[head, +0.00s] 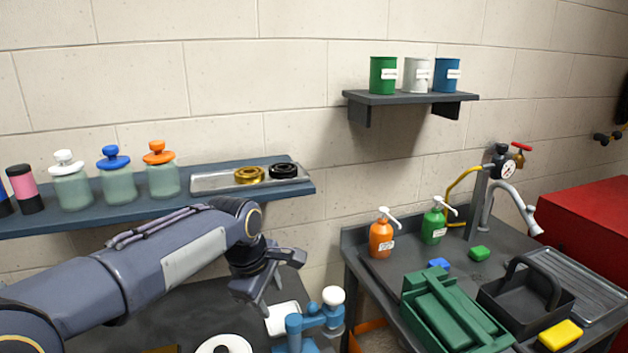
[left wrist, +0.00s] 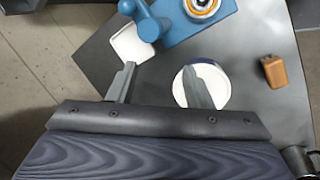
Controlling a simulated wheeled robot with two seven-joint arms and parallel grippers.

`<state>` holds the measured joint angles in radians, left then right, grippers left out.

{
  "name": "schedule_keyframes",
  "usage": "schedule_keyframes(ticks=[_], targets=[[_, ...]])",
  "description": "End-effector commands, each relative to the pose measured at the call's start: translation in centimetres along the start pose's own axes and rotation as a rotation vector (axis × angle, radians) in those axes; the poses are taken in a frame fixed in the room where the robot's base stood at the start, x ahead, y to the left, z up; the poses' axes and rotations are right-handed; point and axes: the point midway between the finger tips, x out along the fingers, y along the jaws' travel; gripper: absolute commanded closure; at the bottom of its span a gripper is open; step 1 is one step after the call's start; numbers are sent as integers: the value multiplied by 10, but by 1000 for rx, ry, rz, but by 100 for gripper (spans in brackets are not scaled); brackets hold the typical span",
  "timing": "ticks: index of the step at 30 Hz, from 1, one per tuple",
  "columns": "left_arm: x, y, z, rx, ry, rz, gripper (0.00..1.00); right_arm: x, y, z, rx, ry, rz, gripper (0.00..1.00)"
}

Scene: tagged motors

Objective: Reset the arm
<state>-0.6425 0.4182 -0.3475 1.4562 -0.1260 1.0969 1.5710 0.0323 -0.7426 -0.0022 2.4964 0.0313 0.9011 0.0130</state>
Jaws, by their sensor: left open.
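My left arm reaches in from the left in the head view, in front of the blue wall shelf (head: 110,212). My left gripper (head: 258,292) is tilted down above the dark worktable (head: 180,312). In the left wrist view its two fingers (left wrist: 158,76) are apart with nothing held between them. One finger overlaps a white round dish (left wrist: 212,94) in that view; the other is near a white square dish (left wrist: 132,45). Whether they touch anything cannot be told. My right gripper is not in view.
A blue device (head: 312,322) stands right of my gripper. The shelf holds lidded jars (head: 163,177) and a metal tray (head: 215,183). A sink bench (head: 375,280) at right carries pump bottles and a green crate (head: 450,315). A brown block (left wrist: 273,70) lies on the worktable.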

Motion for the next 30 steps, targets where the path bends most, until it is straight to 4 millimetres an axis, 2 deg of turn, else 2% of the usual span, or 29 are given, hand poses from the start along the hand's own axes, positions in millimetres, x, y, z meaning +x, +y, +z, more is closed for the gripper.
schedule_keyframes(ticks=[1, 3, 6, 10, 12, 15, 18, 21, 24, 30], targets=[[-14, -26, -20, 49, -41, 16, 54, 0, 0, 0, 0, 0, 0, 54], [-28, -61, -37, 159, -88, 49, 54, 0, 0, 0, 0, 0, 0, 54], [-45, -113, -51, 325, -124, 113, 54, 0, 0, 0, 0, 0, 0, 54], [-57, -182, -53, 557, -114, 202, 54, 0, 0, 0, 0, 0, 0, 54], [-58, -215, -48, 679, -83, 242, 54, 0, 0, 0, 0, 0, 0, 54], [-53, -255, -39, 836, -26, 278, 54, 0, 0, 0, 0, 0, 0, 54], [-44, -283, -29, 957, 26, 289, 54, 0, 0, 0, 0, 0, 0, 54], [-37, -298, -24, 1033, 63, 290, 54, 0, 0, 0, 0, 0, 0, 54], [-34, -305, -21, 1071, 79, 288, 54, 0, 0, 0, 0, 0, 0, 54], [-33, -305, -20, 1078, 79, 288, 54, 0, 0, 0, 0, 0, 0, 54]])
